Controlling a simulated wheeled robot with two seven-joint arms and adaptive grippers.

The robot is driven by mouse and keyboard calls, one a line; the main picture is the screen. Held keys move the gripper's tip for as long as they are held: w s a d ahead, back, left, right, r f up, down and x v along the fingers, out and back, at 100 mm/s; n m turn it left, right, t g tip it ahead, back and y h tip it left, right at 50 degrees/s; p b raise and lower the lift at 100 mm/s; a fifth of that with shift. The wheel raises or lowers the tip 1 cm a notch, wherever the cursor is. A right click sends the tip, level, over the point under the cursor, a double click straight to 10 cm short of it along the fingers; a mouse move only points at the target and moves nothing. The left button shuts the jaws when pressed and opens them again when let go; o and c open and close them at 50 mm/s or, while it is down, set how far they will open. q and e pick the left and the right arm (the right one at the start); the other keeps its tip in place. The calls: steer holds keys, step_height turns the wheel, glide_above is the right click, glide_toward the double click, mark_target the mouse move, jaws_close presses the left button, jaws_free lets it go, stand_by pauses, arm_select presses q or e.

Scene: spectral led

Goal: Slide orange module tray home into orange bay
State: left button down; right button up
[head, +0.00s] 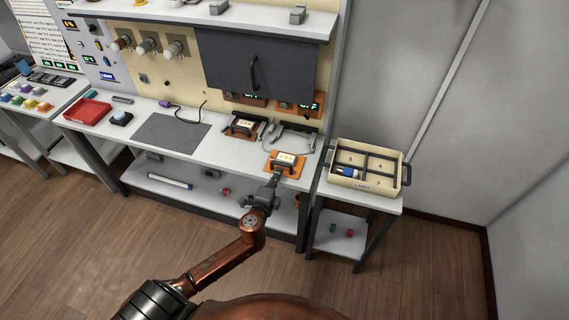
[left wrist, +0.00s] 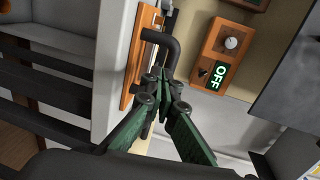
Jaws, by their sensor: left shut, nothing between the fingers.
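The orange module tray (head: 286,170) lies near the front edge of the bench with a white lit module (head: 284,159) on it. Behind it is a bay with dark rails (head: 293,136), below an orange panel; the tray sits in front of these rails. My left gripper (head: 274,181) is at the tray's front edge, shut and empty. In the left wrist view its green-padded fingers (left wrist: 165,85) meet close to a dark bent handle (left wrist: 166,42) beside the orange tray (left wrist: 142,65); whether they touch it I cannot tell. My right gripper is not in view.
A brown bay (head: 243,125) with another module is left of the rails. An orange OFF panel (left wrist: 222,55) is on the wall. A cream divided bin (head: 365,184) stands on the right side table. A grey mat (head: 171,133) and red tray (head: 88,110) lie left.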

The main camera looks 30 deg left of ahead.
mark_target(287, 155)
arm_select(q)
steer(key=shift+w, duration=0.1)
steer(key=shift+r+x, duration=0.1)
steer(key=shift+x, duration=0.7)
steer(key=shift+r+x, duration=0.15)
steer(key=shift+x, duration=1.65)
steer(key=shift+r+b+x, duration=0.15)
steer(key=shift+b+x, duration=0.1)
steer(key=shift+x, duration=0.55)
steer(key=shift+r+b+x, duration=0.15)
steer(key=shift+b+x, duration=0.05)
steer(key=shift+x, duration=0.55)
steer(key=shift+r+b+x, duration=0.15)
steer(key=shift+b+x, duration=0.1)
steer(key=shift+x, duration=0.85)
steer(key=shift+r+b+x, duration=0.15)
steer(key=shift+b+x, duration=0.15)
steer(key=shift+x, duration=0.8)
steer(key=shift+r+b+x, duration=0.2)
steer(key=shift+b+x, duration=0.05)
steer(key=shift+x, duration=0.8)
steer(key=shift+p+v, duration=0.6)
steer(key=shift+v, duration=0.6)
steer(key=shift+f+p+v, duration=0.25)
steer(key=shift+p+v, duration=0.05)
steer(key=shift+v, duration=0.8)
steer(key=shift+f+p+v, duration=0.2)
steer(key=shift+p+v, duration=0.1)
steer(key=shift+v, duration=0.8)
steer(key=shift+d+f, duration=0.1)
